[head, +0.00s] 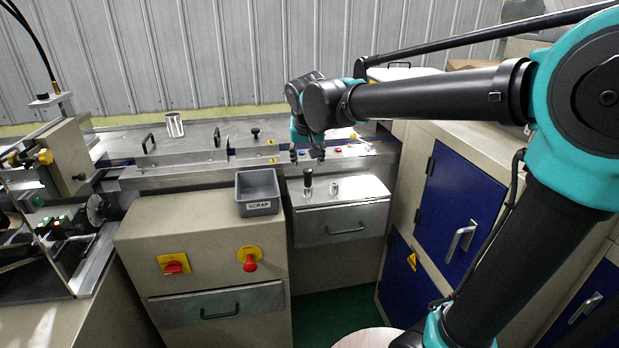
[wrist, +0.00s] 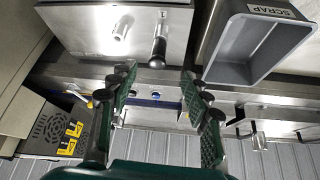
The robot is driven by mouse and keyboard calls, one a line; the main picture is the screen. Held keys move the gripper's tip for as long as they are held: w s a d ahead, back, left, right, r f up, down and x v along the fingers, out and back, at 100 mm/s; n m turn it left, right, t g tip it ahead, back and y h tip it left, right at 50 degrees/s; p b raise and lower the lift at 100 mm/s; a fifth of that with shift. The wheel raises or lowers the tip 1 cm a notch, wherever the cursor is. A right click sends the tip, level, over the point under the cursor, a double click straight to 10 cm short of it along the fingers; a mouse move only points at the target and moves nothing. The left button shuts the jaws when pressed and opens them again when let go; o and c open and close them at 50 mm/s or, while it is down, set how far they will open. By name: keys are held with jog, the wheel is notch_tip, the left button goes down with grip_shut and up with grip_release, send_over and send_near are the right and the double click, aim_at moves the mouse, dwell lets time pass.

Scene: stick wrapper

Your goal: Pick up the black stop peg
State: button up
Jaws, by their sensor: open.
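The black stop peg (head: 308,181) stands upright on the steel top of the drawer unit (head: 362,186), right of the grey scrap bin. In the wrist view the black peg (wrist: 158,47) shows between and just beyond my two green fingers. My gripper (head: 308,157) is above the peg and apart from it. In the wrist view my gripper (wrist: 160,82) is open, with nothing between its fingertips.
A short silver peg (head: 334,187) stands close right of the black peg. The grey bin (head: 257,192) labelled SCRAP is to the left. Behind is a metal rail with small coloured buttons (head: 338,150). A blue-doored cabinet (head: 464,205) stands at right.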

aim_at(308, 176)
jog(key=x, duration=0.8)
jog(key=shift+f, duration=0.1)
jog(key=shift+x, duration=2.5)
jog(key=shift+w+d, duration=0.1)
jog(key=shift+w, duration=0.05)
jog(key=shift+c, duration=0.6)
grip_shut()
